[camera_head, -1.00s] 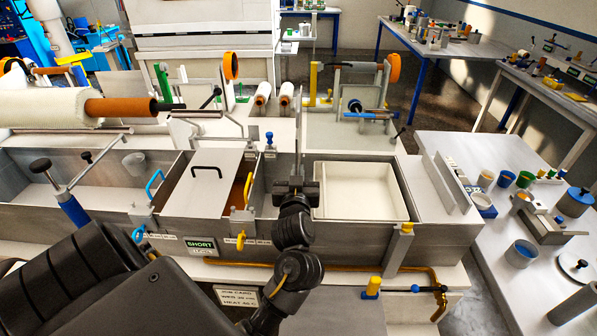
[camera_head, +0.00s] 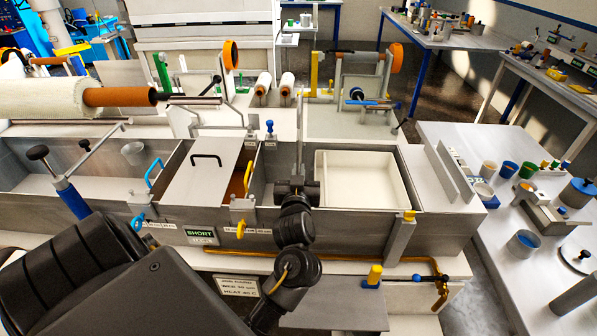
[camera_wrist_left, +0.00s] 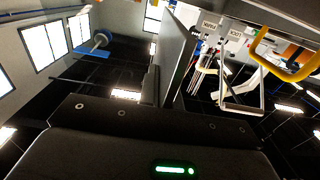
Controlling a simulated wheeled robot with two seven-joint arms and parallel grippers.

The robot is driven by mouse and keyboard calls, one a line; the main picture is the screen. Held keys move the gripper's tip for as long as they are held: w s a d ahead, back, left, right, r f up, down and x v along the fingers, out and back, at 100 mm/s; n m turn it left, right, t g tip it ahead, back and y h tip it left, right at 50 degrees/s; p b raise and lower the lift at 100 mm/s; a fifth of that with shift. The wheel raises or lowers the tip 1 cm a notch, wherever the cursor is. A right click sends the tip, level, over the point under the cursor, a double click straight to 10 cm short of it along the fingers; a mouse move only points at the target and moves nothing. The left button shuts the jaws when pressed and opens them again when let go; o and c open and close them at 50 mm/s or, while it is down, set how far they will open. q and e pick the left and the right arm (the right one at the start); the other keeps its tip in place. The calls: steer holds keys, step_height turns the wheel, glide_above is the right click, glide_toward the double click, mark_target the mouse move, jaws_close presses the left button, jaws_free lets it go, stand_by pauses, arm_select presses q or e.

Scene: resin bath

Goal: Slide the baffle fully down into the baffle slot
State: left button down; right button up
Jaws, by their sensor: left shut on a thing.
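The baffle (camera_head: 299,140) is a thin grey plate, seen nearly edge-on in the head view, standing roughly upright just left of the white tray. My left gripper (camera_head: 297,188) is shut on the baffle, at the bath's front wall. In the left wrist view the plate (camera_wrist_left: 176,58) rises from between the jaws, which are largely out of sight. The baffle slot cannot be made out; my gripper and the plate hide that part of the bath. I cannot tell whether the plate's lower edge is in it. My right gripper is not in view.
The white tray (camera_head: 362,160) lies close to the right of my gripper. A grey lid (camera_head: 205,178) with a black handle and a yellow handle (camera_head: 248,177) are to the left. A fibre roll (camera_head: 40,98) hangs behind at left. A side table with cups (camera_head: 488,168) stands at right.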

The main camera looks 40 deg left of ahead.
arm_select(q)
steer(key=shift+r+p, duration=0.1)
steer(key=shift+p, duration=0.2)
stand_by(0.5)
stand_by(0.5)
steer(key=shift+f+b, duration=2.05)
steer(key=shift+f, duration=0.95)
step_height(320, 180, up, 5)
steer(key=p, duration=0.5)
steer(key=shift+r+p, duration=0.15)
steer(key=shift+p, duration=0.2)
